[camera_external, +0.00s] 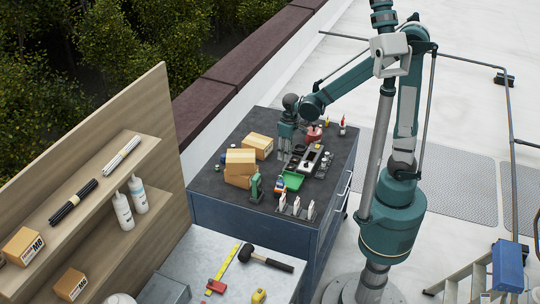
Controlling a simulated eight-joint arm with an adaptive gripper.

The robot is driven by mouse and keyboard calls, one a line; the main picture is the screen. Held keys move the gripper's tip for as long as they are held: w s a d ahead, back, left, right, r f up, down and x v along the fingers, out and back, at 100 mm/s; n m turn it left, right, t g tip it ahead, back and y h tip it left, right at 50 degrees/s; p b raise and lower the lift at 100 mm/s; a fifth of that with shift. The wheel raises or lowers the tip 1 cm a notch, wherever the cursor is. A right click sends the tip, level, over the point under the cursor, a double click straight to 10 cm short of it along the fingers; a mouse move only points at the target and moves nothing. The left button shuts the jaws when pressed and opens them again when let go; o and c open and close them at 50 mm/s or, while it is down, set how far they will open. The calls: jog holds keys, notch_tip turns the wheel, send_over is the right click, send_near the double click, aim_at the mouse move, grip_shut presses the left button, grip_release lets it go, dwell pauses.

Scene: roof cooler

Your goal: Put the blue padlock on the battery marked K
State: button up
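Several small white upright items (296,204) stand in a row at the cabinet's front edge. They may be the batteries, but no letter K is readable at this size.
Cardboard boxes (240,163) are stacked left of my gripper. A green tray (293,180), a grey tray with dark round items (311,158) and a red item (314,133) crowd the right half. A shelf (95,205) stands at left.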

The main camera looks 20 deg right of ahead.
jog(key=w+d+r+m+t, duration=0.15)
jog(key=d+r, duration=0.25)
jog(key=d, duration=0.6)
jog(key=w+d+r+m+t, duration=0.1)
jog(key=d+r+m+t, duration=0.1)
jog(key=d+r, duration=0.5)
jog(key=w+d+r+m+t, duration=0.1)
jog(key=w+d+r+m, duration=0.1)
jog(key=d, duration=1)
jog(key=s+d+r+m+t, duration=0.2)
jog(key=s+d, duration=0.1)
jog(key=d, duration=0.7)
jog(key=shift+s+r+m, duration=0.2)
jog(key=shift+s+m, duration=0.15)
jog(key=shift+d, duration=0.1)
notch_tip(320, 180, down, 10)
jog(key=b, duration=1)
jog(key=shift+r, duration=0.1)
